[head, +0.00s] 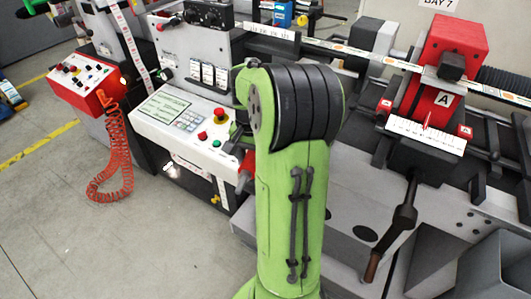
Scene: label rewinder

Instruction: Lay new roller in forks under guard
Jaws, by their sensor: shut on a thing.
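My green arm with its black ribbed elbow stands in the middle of the head view and covers part of the machine. I see no loose roller and cannot make out the forks. A red block (460,36) with a black knob sits over the label web at the upper right; I cannot tell if it is the guard. Below it is a red part marked A (443,100) with a white scale (425,135).
A control panel (185,120) with a screen and buttons is left of my arm. A red box (85,80) with a coiled red cord (118,150) stands farther left. A dark lever (405,215) hangs at the right. The grey floor (60,220) at lower left is clear.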

